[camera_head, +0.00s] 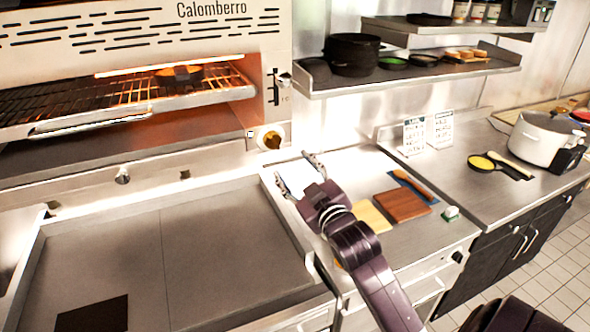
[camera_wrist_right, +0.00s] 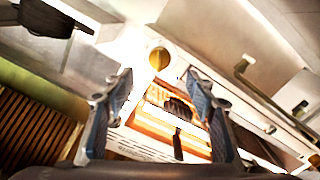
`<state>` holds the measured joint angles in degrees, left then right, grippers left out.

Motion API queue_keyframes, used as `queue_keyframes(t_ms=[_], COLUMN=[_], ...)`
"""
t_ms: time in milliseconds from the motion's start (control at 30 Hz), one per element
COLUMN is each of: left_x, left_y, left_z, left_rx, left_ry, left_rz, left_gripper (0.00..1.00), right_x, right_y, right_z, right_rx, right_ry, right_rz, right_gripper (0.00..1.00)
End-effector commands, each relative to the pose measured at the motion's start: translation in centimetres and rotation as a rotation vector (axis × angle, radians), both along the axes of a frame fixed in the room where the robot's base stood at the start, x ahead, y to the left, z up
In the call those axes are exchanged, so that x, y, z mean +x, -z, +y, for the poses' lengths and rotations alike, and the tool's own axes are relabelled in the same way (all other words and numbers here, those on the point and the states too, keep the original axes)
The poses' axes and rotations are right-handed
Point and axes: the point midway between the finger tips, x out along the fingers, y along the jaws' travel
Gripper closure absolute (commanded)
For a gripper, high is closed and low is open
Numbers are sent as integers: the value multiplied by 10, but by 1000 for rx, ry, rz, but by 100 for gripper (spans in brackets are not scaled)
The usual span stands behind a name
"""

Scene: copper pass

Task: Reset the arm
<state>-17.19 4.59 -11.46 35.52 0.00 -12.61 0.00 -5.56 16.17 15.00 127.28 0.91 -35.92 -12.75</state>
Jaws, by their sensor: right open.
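My right gripper (camera_head: 297,174) is open and empty in the head view. It reaches over the counter section (camera_head: 345,165) between the griddle and the right worktop, with its fingers pointing toward the oven. In the right wrist view the two fingers of my right gripper (camera_wrist_right: 163,100) stand wide apart, and the glowing oven opening (camera_wrist_right: 165,112) shows between them. My left gripper is not in view.
A griddle (camera_head: 200,245) lies left of my right arm. A yellow board (camera_head: 370,217) and a brown board (camera_head: 403,205) lie close to the gripper's right. A shelf (camera_head: 440,72) with a black pot (camera_head: 352,54) hangs above. A white pot (camera_head: 540,140) stands right.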

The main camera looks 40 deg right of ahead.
Motion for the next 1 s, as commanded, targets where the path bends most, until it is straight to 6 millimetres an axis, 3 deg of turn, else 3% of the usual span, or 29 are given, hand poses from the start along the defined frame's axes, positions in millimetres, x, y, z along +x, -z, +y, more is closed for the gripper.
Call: queue_keyframes(t_ms=[533, 633, 767, 833, 1000], left_x=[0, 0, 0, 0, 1], left_y=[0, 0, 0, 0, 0], left_z=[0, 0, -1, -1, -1], left_rx=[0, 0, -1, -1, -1], left_ry=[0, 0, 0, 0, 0], left_rz=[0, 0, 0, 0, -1], left_gripper=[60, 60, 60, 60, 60], right_x=[-1, -3, -18, -36, -106], right_y=[1, 12, 61, 101, 196], right_z=[0, 5, 28, 47, 102], right_rx=[0, 14, 75, 127, 258], right_ry=[0, -3, -19, -28, -38], right_rz=[1, 30, 166, 284, 607], right_gripper=[49, 49, 49, 49, 49])
